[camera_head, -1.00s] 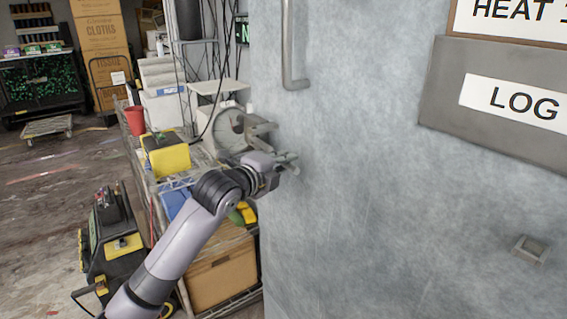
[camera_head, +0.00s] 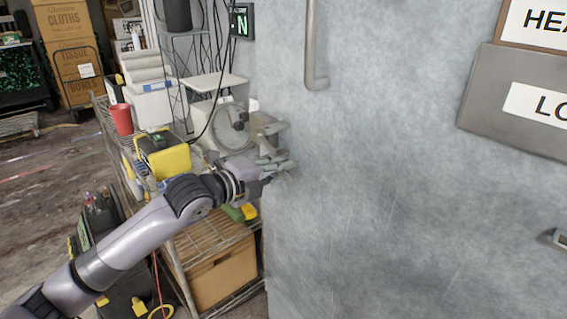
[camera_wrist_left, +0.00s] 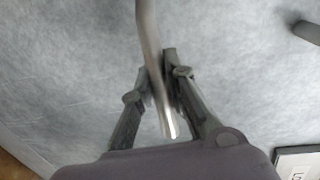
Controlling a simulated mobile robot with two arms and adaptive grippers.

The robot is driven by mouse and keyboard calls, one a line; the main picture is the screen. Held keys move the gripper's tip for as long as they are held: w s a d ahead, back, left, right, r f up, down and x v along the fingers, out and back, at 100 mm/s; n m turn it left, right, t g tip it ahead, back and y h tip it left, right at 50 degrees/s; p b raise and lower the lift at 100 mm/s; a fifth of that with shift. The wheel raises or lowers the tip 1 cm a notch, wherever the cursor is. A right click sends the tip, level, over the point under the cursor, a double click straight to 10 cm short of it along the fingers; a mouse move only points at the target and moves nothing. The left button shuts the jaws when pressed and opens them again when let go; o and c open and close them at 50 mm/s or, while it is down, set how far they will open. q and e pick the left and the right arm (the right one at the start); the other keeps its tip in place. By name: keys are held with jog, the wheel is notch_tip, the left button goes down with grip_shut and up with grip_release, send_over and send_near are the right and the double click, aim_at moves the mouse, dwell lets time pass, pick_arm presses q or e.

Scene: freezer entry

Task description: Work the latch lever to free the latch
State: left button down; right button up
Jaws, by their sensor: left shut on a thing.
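The latch lever (camera_wrist_left: 149,45) is a metal bar in the left wrist view, running down from the top edge between the fingers of my left gripper (camera_wrist_left: 160,85). The fingers are shut on it, and its bright lower end shows below them. In the head view my left gripper (camera_head: 275,168) is at the left edge of the grey freezer door (camera_head: 400,190), just below the latch bracket (camera_head: 268,132). The lever is mostly hidden there by the gripper. My right gripper is not in view.
A vertical door handle (camera_head: 313,45) is above and right of the latch. A wire shelf cart (camera_head: 205,238) with a yellow box (camera_head: 172,160) and a red cup (camera_head: 121,119) stands left of the door, close behind my left arm. A grey sign plate (camera_head: 485,90) is on the door.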

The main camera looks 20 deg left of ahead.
pick_arm(q)
jog(key=shift+s+a, duration=0.2)
jog(key=shift+a, duration=0.1)
jog(key=shift+h, duration=0.3)
jog(key=c, duration=1.8)
grip_release()
jog(key=shift+o, duration=1.2)
jog(key=shift+a, duration=0.1)
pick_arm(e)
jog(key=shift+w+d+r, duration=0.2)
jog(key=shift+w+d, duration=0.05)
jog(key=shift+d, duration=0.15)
pick_arm(q)
jog(key=v, duration=0.7)
jog(key=shift+s, duration=0.2)
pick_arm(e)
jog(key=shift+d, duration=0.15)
